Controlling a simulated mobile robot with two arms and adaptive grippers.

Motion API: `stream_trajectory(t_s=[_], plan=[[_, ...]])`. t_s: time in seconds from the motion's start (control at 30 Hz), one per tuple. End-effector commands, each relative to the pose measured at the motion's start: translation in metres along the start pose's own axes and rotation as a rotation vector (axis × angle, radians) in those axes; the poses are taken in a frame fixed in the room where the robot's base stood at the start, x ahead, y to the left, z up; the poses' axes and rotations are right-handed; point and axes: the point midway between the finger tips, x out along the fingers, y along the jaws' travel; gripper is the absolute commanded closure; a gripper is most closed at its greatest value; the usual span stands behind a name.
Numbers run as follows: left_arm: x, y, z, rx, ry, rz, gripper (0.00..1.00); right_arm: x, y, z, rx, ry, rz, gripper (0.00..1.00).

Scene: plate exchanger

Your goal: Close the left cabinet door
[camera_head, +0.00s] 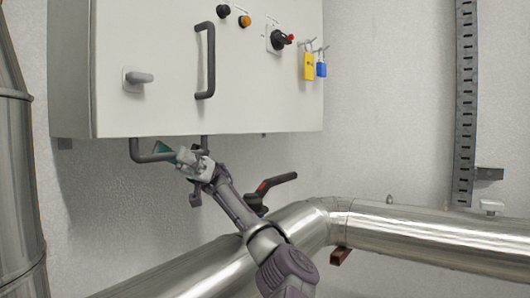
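A pale grey cabinet (160,30) hangs on the wall in the head view, with its front and left side showing. Its front looks flat, and I see no open gap at a door; no seam marks off a left door. A dark upright handle (206,60) is on the front, with a grey latch (137,78) to its left.
Another pipe (18,180) stands at the left.

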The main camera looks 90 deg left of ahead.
Motion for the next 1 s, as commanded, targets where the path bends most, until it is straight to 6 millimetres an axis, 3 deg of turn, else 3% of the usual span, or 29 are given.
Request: stream_trajectory(t_s=[0.57, 0.77, 1.0], plan=[[0.001, -0.002, 0.001, 0.002, 0.002, 0.001, 0.60, 0.003, 0.000, 0.000, 0.000, 0.001, -0.001, 1.00], [0.010, -0.027, 0.000, 0.009, 0.012, -0.040, 0.60, 0.017, -0.001, 0.003, 0.000, 0.000, -0.001, 1.00], [0.030, -0.077, -0.004, 0.029, 0.025, -0.107, 0.60, 0.035, -0.001, 0.007, 0.000, 0.000, 0.000, 1.00]])
